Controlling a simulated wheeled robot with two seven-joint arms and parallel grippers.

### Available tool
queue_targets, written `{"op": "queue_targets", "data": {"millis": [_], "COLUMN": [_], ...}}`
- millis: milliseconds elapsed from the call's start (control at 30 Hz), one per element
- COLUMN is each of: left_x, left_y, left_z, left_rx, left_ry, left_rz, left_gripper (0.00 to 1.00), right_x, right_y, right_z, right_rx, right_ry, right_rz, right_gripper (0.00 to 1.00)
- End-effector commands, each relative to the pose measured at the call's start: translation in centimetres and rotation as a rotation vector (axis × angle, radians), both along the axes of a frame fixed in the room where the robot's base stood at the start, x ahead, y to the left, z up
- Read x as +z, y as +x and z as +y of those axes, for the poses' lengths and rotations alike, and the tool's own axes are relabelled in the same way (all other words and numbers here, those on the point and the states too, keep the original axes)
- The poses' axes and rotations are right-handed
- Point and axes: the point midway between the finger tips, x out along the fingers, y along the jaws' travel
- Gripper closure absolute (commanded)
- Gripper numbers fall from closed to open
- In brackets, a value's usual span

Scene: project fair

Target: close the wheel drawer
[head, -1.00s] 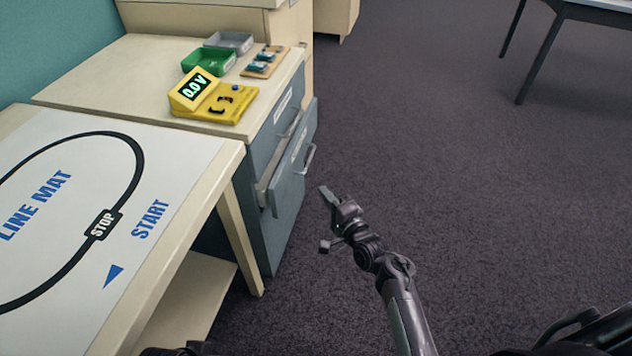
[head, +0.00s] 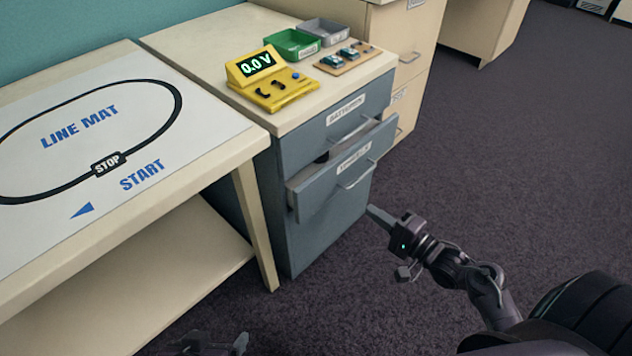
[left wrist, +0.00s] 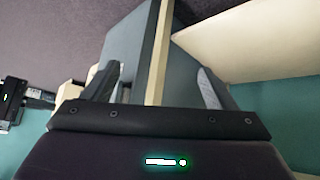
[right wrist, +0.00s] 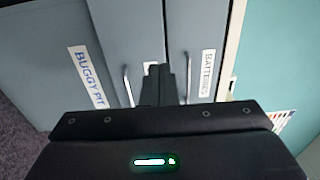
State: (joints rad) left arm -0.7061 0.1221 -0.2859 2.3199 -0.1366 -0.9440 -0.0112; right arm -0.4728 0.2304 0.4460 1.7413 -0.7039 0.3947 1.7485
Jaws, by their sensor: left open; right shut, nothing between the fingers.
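The wheel drawer (head: 325,192) is the lower grey drawer with a silver handle (head: 357,177). It is pulled partly out of the grey cabinet (head: 320,235), below the batteries drawer (head: 325,133); its label is hard to read. My right gripper (head: 372,211) is shut and empty, just right of and below the drawer front in the head view. In the right wrist view its fingers (right wrist: 158,82) point at the cabinet front, between two handles; contact cannot be told. My left gripper (head: 241,342) is at the bottom edge, mostly cut off. Its open fingers show in the left wrist view (left wrist: 155,88).
The line mat table (head: 225,155) stands left of the cabinet, with a leg (head: 256,225) close beside it. A yellow meter (head: 275,90), green tray (head: 292,45) and grey tray (head: 325,32) stand on the cabinet. Open carpet (head: 500,140) lies to the right.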

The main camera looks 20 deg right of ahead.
Motion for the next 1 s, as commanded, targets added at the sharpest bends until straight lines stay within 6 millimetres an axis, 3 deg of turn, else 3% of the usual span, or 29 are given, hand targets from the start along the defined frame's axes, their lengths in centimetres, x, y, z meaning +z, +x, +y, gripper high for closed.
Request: {"op": "queue_targets", "data": {"millis": [167,367,700,1000], "left_x": [0.5,2.8,9.0,15.3], "left_y": [0.6,3.1,7.2,9.4], "left_z": [-0.3,-0.9,-1.8,-2.0], "left_rx": [0.000,0.012,0.035,0.051], "left_ry": [-0.017,-0.071,-0.194,-0.306], "left_rz": [-0.039,-0.176,-0.478,-0.750], "left_gripper": [0.21,0.21,0.21,0.21], "right_x": [0.1,0.0,0.0,0.0], "right_y": [0.0,1.5,4.7,7.3], "right_z": [0.1,0.7,2.0,3.1], "right_rx": [0.011,0.010,0.009,0.008], "right_ry": [0.002,0.002,0.001,0.001], "right_rz": [0.002,0.001,0.000,0.002], "right_gripper": [1.00,1.00,1.00,1.00]}}
